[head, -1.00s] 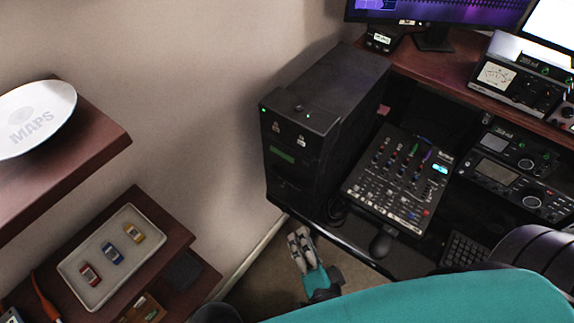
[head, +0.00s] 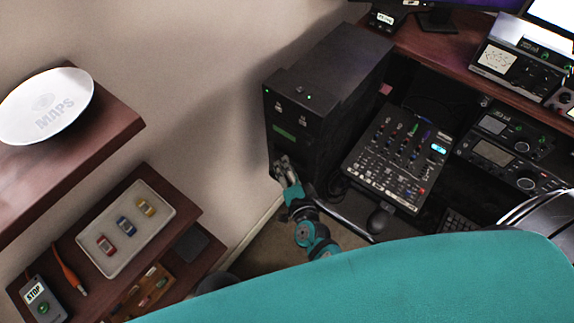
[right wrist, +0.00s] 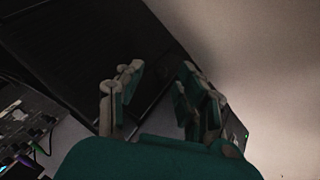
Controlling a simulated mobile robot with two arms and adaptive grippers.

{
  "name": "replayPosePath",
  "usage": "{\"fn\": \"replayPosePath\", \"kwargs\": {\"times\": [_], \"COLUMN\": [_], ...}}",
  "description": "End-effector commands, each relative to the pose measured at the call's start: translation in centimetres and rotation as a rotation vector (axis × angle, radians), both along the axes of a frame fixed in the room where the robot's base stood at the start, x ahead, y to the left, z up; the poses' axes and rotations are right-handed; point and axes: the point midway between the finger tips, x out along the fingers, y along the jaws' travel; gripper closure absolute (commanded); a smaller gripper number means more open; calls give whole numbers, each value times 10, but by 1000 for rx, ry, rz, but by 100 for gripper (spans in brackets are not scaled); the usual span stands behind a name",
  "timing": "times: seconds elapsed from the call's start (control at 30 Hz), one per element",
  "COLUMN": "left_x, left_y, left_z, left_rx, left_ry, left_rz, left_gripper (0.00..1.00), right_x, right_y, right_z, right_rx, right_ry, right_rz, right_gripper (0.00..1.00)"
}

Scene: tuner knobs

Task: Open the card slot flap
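The black tower unit (head: 335,85) stands on the lower shelf against the wall, with a green panel (head: 288,133) on its narrow front. I cannot pick out the card slot flap; the lower front is partly hidden by my right gripper (head: 283,167). That gripper is at the lower front of the tower; whether it touches is unclear. In the right wrist view its fingers (right wrist: 158,98) are apart with nothing seen between them, and a dark panel of the tower lies beyond. My left gripper is not in view.
A mixer (head: 398,158) sits right of the tower, with a black mouse (head: 380,219) in front. At left are a shelf with a white MAPS plate (head: 47,105) and a lower shelf with a tray (head: 165,228) of toy cars. The wall is close left of the tower.

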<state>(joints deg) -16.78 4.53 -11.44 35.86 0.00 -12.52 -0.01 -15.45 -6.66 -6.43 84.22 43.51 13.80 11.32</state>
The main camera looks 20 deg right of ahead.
Motion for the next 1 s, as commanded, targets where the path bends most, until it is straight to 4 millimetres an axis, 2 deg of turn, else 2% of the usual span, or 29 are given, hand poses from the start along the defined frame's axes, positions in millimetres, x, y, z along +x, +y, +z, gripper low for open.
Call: {"fn": "replayPosePath", "kwargs": {"times": [0.17, 0.37, 0.67, 1.0], "left_x": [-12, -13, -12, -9], "left_y": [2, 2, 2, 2], "left_z": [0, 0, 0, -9], "left_rx": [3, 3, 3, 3], "left_ry": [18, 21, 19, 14], "left_rz": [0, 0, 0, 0], "left_gripper": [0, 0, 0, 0], "right_x": [8, 7, 7, 5], "right_y": [-1, -1, -1, -2], "right_z": [-1, -2, -3, -10], "right_rx": [0, 0, 0, -27], "right_ry": [0, 0, 3, -9], "right_rz": [-1, -1, -1, -2], "right_gripper": [63, 63, 100, 100]}}
